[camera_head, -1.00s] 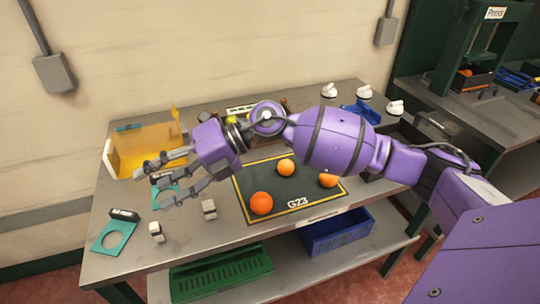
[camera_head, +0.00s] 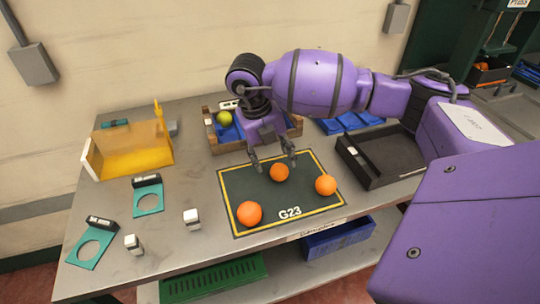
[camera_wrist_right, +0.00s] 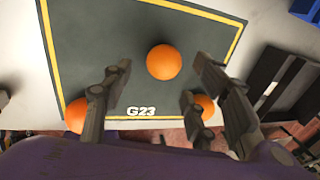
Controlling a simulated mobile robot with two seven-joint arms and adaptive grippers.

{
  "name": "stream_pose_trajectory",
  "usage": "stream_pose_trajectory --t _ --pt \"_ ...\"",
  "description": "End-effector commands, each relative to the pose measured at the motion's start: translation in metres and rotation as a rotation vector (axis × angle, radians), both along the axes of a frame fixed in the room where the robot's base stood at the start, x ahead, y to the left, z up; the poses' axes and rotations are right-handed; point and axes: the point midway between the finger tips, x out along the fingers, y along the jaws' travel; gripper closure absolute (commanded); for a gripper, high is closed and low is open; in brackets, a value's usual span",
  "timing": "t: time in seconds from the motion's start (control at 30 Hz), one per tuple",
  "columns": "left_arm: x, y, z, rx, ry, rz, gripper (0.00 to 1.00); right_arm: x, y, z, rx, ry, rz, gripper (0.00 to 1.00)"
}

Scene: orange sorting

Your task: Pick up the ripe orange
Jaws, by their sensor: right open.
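Three oranges lie on the dark green G23 mat (camera_head: 241,190) with a yellow border. The front left orange (camera_head: 249,214) and the right orange (camera_head: 325,185) sit nearer the front edge. The back orange (camera_head: 279,172) lies close below my right gripper (camera_head: 273,165). My right gripper is open and points down over the back part of the mat, with nothing between its fingers. In the right wrist view an orange (camera_wrist_right: 164,62) lies ahead of the open fingers, and two others are partly hidden behind the fingers. My left gripper is not in view.
A wooden crate (camera_head: 230,147) with a yellow-green fruit (camera_head: 224,118) stands behind the mat. A black tray (camera_head: 368,175) is to the right. A clear yellow box (camera_head: 135,150), teal ring gauges (camera_head: 92,246) and small white blocks (camera_head: 191,219) are on the left.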

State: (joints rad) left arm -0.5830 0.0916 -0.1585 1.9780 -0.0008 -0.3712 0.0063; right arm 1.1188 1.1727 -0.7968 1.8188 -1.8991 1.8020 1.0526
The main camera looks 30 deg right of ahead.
Motion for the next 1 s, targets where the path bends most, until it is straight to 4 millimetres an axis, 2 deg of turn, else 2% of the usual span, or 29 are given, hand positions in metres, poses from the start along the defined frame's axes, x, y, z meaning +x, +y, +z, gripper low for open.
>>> stream_pose_trajectory --t 0.17,0.3,0.6,0.93,1.0 --pt "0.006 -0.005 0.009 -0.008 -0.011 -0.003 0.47 -0.004 -0.006 -0.024 0.001 0.0 -0.001 0.47" --pt "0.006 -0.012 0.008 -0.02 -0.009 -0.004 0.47 -0.005 -0.009 -0.042 0.002 0.001 0.002 0.47" --pt "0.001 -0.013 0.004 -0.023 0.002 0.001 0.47 -0.005 -0.01 -0.047 0.002 0.0 0.002 0.47" --pt "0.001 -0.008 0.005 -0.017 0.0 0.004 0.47 -0.005 -0.01 -0.047 0.002 0.0 0.002 0.9" --pt "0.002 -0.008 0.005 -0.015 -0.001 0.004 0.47 -0.005 -0.01 -0.047 0.002 -0.001 0.002 0.93"
